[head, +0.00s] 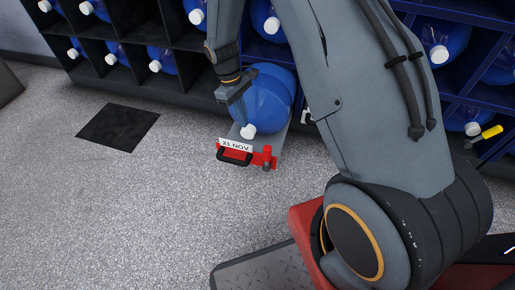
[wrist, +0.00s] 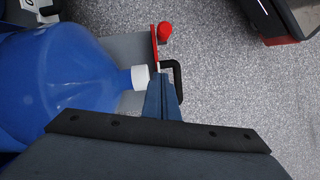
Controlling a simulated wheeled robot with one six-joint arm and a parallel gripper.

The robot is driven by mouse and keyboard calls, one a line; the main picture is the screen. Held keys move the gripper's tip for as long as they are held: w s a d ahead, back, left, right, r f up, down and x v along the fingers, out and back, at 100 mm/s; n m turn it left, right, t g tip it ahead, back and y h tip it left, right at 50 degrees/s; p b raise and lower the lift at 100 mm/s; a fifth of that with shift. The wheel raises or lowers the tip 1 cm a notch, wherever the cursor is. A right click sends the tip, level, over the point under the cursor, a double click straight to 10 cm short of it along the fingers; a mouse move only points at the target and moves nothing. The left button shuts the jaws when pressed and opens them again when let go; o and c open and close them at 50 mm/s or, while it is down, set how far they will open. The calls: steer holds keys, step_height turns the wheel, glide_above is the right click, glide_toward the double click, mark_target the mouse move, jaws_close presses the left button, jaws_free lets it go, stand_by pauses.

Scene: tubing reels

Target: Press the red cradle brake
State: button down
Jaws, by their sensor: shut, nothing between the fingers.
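The red cradle brake (head: 267,153) is a short upright red knob at the right end of the cradle's red front. It also shows in the wrist view as a red knob (wrist: 165,31) near the top. The grey cradle (head: 275,147) carries a large blue bottle (head: 262,98) with a white cap (head: 248,131), lying on its side. Its front has a "21 NOV" label (head: 236,145) and a black handle (head: 234,158). My gripper (head: 241,121) is shut and empty, above the cradle front beside the cap. In the wrist view, its fingertips (wrist: 163,78) appear below the knob, apart from it.
Dark shelving with blue bottles (head: 161,58) stands behind, and a blue rack with more bottles (head: 443,40) is at right. A yellow-handled part (head: 490,132) sticks out at right. A black mat (head: 118,127) lies on the speckled floor, which is clear in front of the cradle.

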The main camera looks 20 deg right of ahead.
steer(key=shift+f, duration=0.2)
steer(key=b, duration=0.4)
glide_toward(267, 159)
steer(key=w+a+f, duration=0.1)
steer(key=w+f, duration=0.2)
steer(key=w+a+f, duration=0.1)
steer(key=w+f, duration=0.1)
steer(key=shift+w+a, duration=0.25)
steer(key=shift+a, duration=0.1)
steer(key=s+d+b, duration=0.1)
steer(key=s+d, duration=0.1)
steer(key=s, duration=0.1)
steer(key=shift+s+d+r, duration=0.1)
steer(key=shift+d, duration=0.15)
